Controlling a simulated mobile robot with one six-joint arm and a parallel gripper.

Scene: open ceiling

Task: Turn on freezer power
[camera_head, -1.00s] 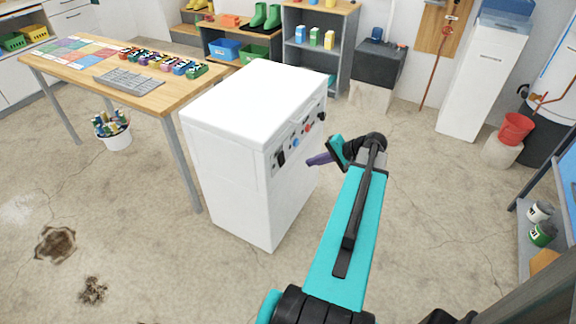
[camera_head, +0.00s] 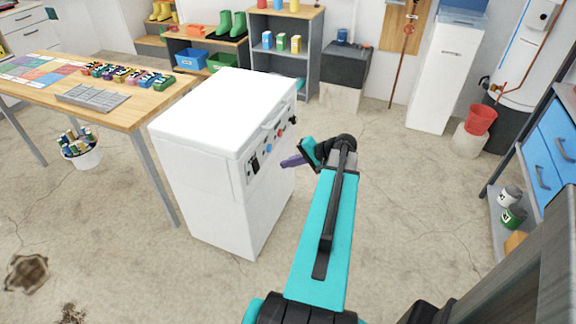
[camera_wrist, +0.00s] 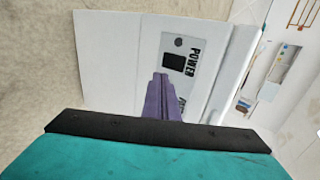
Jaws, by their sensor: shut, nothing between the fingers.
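The white freezer (camera_head: 215,115) stands on the floor at the centre of the head view. Its control panel (camera_head: 268,149) faces right, with a black switch, a blue knob and a red knob. In the wrist view, the black power switch (camera_wrist: 174,62) sits on the panel beside the word POWER. My gripper (camera_head: 284,163) is shut and empty, its purple fingers pointing at the panel near the switch. In the wrist view, the fingertips (camera_wrist: 161,76) appear just below the switch. I cannot tell whether they touch the panel, or the switch's on or off state.
A wooden table (camera_head: 143,108) with a grey tray and several coloured items stands left of the freezer. A bucket (camera_head: 80,150) is under it. A shelf (camera_head: 318,22) stands behind, and a blue-drawered cabinet (camera_head: 556,140) is at the right. The floor right of the freezer is open.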

